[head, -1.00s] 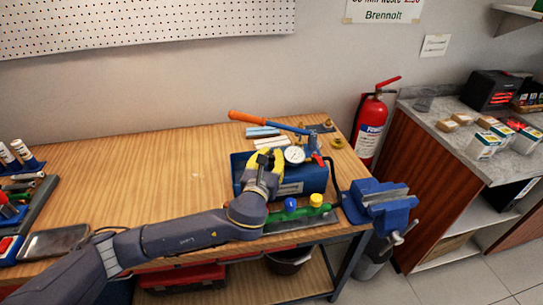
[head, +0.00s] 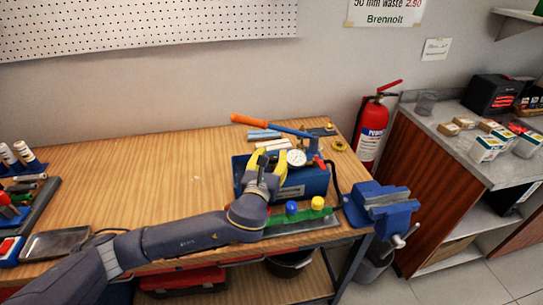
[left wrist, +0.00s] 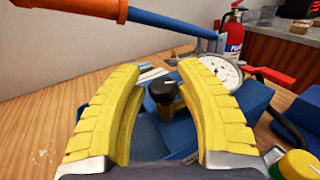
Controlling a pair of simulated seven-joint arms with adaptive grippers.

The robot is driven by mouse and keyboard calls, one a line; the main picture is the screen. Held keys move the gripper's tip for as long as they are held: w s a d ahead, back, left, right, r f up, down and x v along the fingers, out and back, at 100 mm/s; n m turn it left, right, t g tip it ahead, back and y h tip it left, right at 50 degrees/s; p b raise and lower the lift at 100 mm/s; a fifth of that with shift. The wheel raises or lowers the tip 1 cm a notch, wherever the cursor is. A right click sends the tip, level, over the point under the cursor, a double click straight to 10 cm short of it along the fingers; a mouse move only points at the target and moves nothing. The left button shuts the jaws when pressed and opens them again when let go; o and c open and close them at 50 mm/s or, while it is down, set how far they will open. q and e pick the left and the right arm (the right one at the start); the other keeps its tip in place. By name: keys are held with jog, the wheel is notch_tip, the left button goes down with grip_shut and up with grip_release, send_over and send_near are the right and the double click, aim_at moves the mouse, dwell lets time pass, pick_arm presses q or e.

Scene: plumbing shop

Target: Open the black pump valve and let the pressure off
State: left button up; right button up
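The blue test pump (head: 310,182) sits on the wooden bench, with a white round gauge (head: 296,158) and an orange-ended lever (head: 250,120). The black valve knob (left wrist: 164,92) stands upright on the blue pump body in the left wrist view. My left gripper (head: 267,158) is over the left part of the pump. In the left wrist view its yellow fingers (left wrist: 160,68) are wide open, one on each side of the knob, with gaps to it. The gauge (left wrist: 222,72) is just beyond the right finger; its reading is too small to tell. My right gripper is out of view.
A blue vise (head: 382,202) is at the bench's right corner. A green manifold with blue and yellow caps (head: 317,202) lies in front of the pump. A red-handled part (left wrist: 268,76) and a dark hose are right of the gauge. The bench's left middle is clear.

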aim_at(272, 160)
pick_arm(q)
jog(key=shift+s+d+f, duration=0.15)
jog(key=shift+s+f, duration=0.2)
jog(key=shift+s, duration=0.45)
jog(key=v, duration=0.5)
jog(key=shift+w+a+r, duration=0.1)
jog(key=shift+a+r, duration=0.15)
jog(key=shift+r, duration=0.05)
jog(key=shift+v, duration=0.8)
jog(key=shift+w+a+r, duration=0.1)
jog(key=shift+w+a, duration=0.05)
jog(key=shift+a, duration=0.05)
